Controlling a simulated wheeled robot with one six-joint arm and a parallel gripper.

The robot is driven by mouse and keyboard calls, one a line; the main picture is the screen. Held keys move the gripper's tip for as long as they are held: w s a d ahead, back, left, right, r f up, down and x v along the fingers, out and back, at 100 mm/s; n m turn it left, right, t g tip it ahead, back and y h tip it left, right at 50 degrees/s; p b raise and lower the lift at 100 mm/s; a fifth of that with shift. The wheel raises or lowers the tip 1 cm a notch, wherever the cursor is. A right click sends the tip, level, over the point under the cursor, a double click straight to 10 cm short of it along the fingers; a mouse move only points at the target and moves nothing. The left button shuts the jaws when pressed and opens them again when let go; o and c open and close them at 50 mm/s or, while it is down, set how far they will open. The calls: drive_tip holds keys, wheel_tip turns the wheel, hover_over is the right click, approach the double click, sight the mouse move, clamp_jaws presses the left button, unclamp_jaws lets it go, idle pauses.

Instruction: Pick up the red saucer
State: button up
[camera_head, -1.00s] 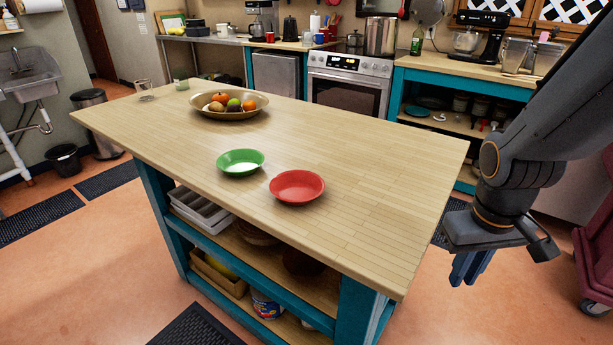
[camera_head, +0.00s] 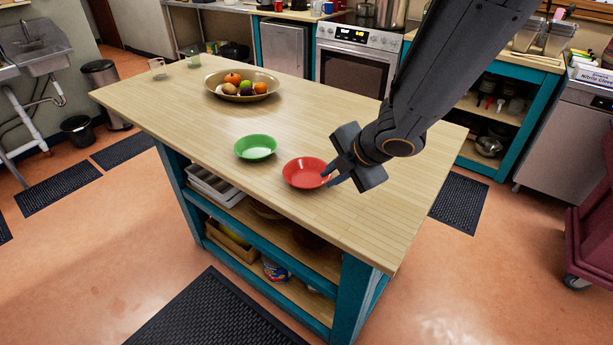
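The red saucer (camera_head: 303,172) lies flat on the wooden island top, near its front edge. My gripper (camera_head: 331,174) reaches down from the upper right, with its fingertips at the saucer's right rim. The two fingers show a gap between them. Whether they touch the rim, or have it between them, I cannot tell. A green saucer (camera_head: 256,148) sits just left of and behind the red one, apart from it.
A wide bowl of fruit (camera_head: 222,92) stands farther back on the island (camera_head: 170,105). Two small glasses (camera_head: 158,68) are at the far left corner. The island's right and front-right top is clear.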

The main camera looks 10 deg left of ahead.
drive_tip(key=shift+b+x, duration=0.3)
drive_tip(key=shift+x, duration=2.45)
drive_tip(key=shift+w+d, duration=0.15)
clamp_jaws()
